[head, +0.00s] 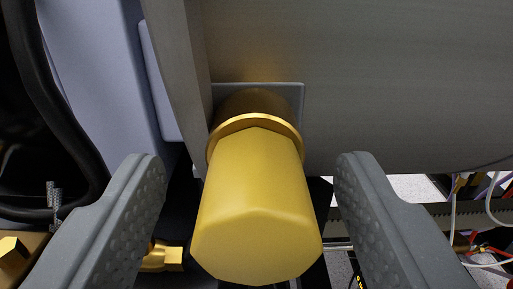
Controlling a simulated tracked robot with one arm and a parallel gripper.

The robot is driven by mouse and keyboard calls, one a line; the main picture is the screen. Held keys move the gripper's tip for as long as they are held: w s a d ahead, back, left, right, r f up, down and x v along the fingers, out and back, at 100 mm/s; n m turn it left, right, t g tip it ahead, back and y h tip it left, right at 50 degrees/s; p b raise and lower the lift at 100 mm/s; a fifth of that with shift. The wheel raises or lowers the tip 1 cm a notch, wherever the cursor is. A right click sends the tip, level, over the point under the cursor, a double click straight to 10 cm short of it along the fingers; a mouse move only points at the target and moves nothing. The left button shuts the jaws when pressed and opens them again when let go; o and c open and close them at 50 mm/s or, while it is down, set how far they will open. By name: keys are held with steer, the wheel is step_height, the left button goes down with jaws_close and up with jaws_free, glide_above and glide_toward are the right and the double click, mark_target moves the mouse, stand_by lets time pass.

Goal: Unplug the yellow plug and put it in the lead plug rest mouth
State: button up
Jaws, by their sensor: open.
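The yellow plug (255,205) is a large faceted, gold-yellow body in the middle of the head view. Its ringed collar sits against a small grey square plate (290,97) on the grey panel, so it appears seated there. My gripper (250,170) is open, with one ridged grey finger to the left of the plug and one to the right. Gaps show between each finger and the plug, and neither touches it. I cannot make out the lead plug rest mouth in this view.
A broad grey metal panel (400,80) fills the upper right behind the plug. A thick black hose (55,100) runs down the left side. A smaller brass fitting (163,257) lies low left, near the left finger. Coloured wires (485,235) hang at the lower right.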

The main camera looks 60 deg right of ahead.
mark_target(255, 259)
steer(key=shift+c, duration=0.3)
jaws_close()
steer(key=shift+s+a+p, duration=0.3)
steer(key=shift+s+a, duration=0.05)
steer(key=shift+a, duration=0.25)
steer(key=c, duration=0.8)
jaws_free()
jaws_close()
steer(key=shift+p+v, duration=0.55)
steer(key=shift+v, duration=1.45)
